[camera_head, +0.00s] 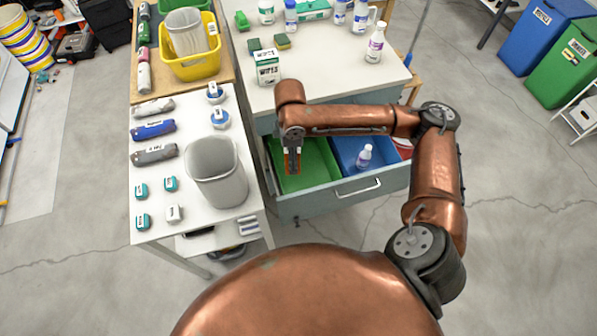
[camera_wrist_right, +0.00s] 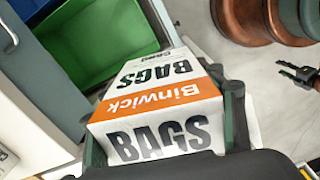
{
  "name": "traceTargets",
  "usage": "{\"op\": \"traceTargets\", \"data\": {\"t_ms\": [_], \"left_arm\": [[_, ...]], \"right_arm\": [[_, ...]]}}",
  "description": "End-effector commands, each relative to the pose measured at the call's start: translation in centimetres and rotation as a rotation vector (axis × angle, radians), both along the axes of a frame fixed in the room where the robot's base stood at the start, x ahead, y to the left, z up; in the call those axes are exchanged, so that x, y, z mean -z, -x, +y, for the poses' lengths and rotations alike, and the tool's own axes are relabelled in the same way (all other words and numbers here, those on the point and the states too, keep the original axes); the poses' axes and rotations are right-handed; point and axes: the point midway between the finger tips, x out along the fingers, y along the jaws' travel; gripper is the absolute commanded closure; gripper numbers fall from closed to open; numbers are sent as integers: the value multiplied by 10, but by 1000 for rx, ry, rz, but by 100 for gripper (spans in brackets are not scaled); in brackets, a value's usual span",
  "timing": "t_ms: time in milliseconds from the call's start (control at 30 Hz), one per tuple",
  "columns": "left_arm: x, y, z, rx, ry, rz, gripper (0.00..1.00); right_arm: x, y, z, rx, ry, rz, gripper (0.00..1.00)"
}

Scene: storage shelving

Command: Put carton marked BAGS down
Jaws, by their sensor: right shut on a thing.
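The carton marked BAGS (camera_wrist_right: 150,104), white with an orange Binwick band, fills the middle of the right wrist view. My right gripper (camera_wrist_right: 166,130) is shut on it, with a dark finger on either side. In the head view my right gripper (camera_head: 293,165) points down over the left part of the green bin (camera_head: 312,168) in the open drawer; the carton is too small to make out clearly there. The green bin also shows in the wrist view (camera_wrist_right: 95,40), beyond the carton. A dark jaw-like part at the wrist view's right edge may be my left gripper (camera_wrist_right: 290,74); its opening is unclear.
The open drawer (camera_head: 345,201) also holds a blue bin (camera_head: 380,148) with a white bottle (camera_head: 364,157). A grey waste bin (camera_head: 217,172) stands on the white table close by on the left. A small white-green box (camera_head: 267,68) stands on the counter above the drawer.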

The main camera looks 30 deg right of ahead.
Motion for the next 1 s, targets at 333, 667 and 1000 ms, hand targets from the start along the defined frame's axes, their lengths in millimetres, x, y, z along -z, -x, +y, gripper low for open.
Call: {"op": "traceTargets", "data": {"t_ms": [333,667,1000], "left_arm": [[-6,-29,-15,-20,22,29,60],[-42,-35,-20,-37,38,72,60],[-78,-30,-20,-48,46,104,60]], "right_arm": [[136,-50,-42,-677,-4,12,54],[261,-86,-89,-1320,-8,13,54],[335,-104,-123,-1751,-5,3,54]]}}
